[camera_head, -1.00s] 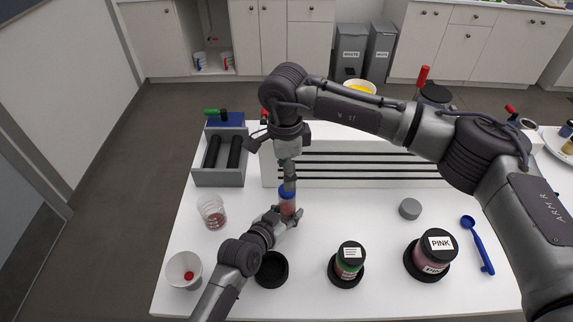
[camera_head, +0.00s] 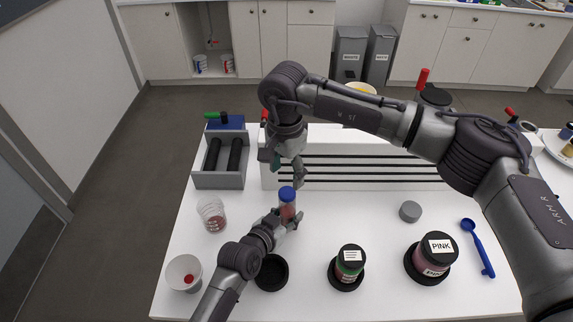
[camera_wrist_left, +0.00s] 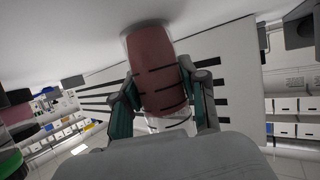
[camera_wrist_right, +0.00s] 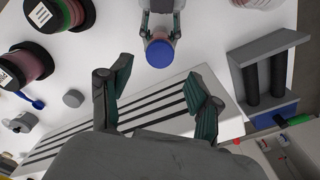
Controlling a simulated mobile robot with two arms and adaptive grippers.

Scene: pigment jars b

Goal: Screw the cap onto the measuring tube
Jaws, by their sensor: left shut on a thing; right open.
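The measuring tube (camera_head: 288,212) holds reddish contents and stands upright over the white table. My left gripper (camera_head: 284,220) is shut around its body; the left wrist view shows the red tube (camera_wrist_left: 160,80) with dark marks between the fingers. The blue cap (camera_head: 287,192) sits on the tube's top and shows from above in the right wrist view (camera_wrist_right: 159,53). How tightly it is seated cannot be told. My right gripper (camera_head: 286,167) is open and empty above the cap, apart from it, with its fingers (camera_wrist_right: 154,97) spread.
A glass with red contents (camera_head: 212,215), a white cup (camera_head: 184,272) and a black round lid or dish (camera_head: 271,271) are left of centre. A grey rack (camera_head: 220,179) stands behind.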

